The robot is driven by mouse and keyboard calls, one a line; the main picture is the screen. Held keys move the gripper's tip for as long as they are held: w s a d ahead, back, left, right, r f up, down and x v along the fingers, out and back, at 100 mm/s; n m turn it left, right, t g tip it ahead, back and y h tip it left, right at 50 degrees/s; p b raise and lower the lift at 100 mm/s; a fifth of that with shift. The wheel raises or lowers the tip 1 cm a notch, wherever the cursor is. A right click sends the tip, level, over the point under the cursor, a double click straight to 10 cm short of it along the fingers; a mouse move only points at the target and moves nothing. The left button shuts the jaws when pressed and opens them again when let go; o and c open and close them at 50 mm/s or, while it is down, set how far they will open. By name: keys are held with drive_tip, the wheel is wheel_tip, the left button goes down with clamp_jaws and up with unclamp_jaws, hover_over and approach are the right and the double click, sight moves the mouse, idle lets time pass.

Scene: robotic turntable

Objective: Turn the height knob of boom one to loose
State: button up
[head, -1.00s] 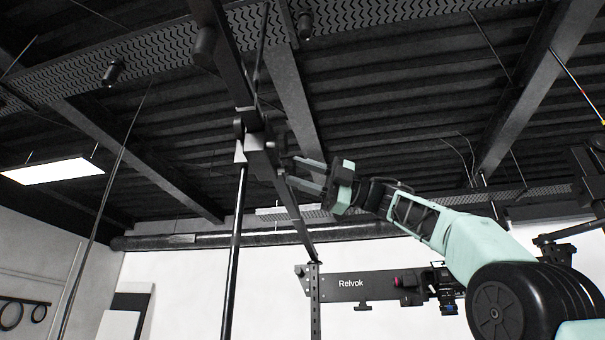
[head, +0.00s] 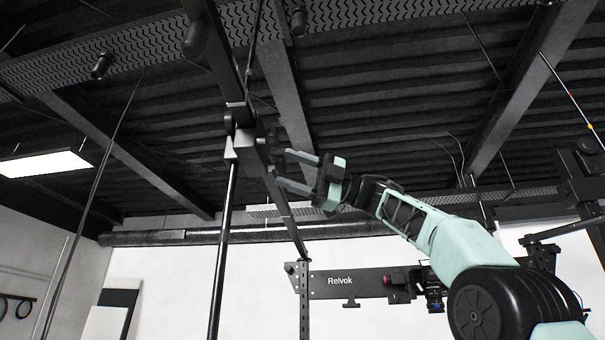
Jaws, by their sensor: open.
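A black boom (head: 225,62) runs down from the top of the picture to a clamp block (head: 250,152) on a dark vertical pole (head: 222,250). A dark knob-like part (head: 272,140) on the right side of the block is small and hard to make out against the dark ceiling. My gripper (head: 282,171) reaches in from the right with its two fingers apart, pointing left at the block. Its fingertips are close to the right side of the block. I cannot tell whether they touch it or the knob. Nothing shows between the fingers.
A lower black bar marked Relvok (head: 345,284) with a red-knobbed camera part (head: 397,283) hangs below my arm. A perforated upright (head: 304,300) stands left of it. A lit panel (head: 43,163) hangs at left. Dark ceiling beams (head: 520,95) cross above.

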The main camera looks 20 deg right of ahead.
drive_tip(key=b+v, duration=0.1)
drive_tip(key=v, duration=1.6)
drive_tip(key=shift+d, duration=0.2)
drive_tip(key=shift+f, duration=0.1)
